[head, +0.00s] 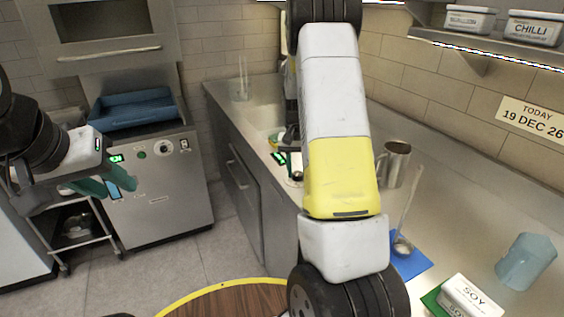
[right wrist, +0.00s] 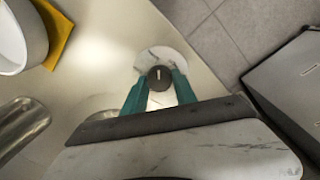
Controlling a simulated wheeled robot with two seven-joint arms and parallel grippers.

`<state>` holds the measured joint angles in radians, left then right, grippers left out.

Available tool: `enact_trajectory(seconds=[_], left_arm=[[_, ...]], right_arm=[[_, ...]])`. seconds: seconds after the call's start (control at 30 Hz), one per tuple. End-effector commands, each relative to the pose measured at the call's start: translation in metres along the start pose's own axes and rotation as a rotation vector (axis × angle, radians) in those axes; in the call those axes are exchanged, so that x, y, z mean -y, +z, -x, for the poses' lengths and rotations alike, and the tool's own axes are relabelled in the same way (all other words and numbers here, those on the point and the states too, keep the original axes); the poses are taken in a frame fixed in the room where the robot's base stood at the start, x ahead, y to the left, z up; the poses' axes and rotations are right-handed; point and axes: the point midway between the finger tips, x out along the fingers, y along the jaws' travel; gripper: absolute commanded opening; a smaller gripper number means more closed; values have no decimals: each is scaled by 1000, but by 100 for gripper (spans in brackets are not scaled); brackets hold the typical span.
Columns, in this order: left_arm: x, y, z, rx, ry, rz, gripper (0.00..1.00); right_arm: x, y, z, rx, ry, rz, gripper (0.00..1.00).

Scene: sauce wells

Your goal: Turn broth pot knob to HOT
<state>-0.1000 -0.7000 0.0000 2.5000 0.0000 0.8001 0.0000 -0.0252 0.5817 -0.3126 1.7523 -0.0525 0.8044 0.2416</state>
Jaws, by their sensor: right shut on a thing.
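In the right wrist view, a dark round knob (right wrist: 160,77) with a short white pointer line sits on a pale, marbled round plate (right wrist: 168,58). The teal fingers of my right gripper (right wrist: 160,86) are shut on the knob, one on each side. No HOT label is readable. In the head view, my right arm hides the knob and most of the pot area; a small green display (head: 280,158) shows beside the arm. My left gripper (head: 108,186) is at the left, its teal fingers apart and empty, away from the counter.
A steel jug (head: 395,162), a ladle on a blue mat (head: 412,266), a light blue cup (head: 526,262) and a SOY tub (head: 468,298) stand on the counter right of my arm. A steel machine (head: 160,205) with a blue tray stands back left.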

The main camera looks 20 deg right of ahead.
Motion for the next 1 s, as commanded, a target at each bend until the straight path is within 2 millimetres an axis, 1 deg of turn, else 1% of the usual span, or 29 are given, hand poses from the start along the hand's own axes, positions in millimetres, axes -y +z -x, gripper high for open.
enact_trajectory(seconds=[0.3,0.6,0.8,1.0], left_arm=[[0,0,0,0,0,0,36],[0,0,0,0,0,0,36],[0,0,0,0,0,0,36],[0,0,0,0,0,0,36]], right_arm=[[0,-2,1,12,0,-298,0],[0,-2,1,25,-2,-559,0],[0,-2,1,33,-2,-686,0],[-1,-2,1,38,-2,-767,0]])
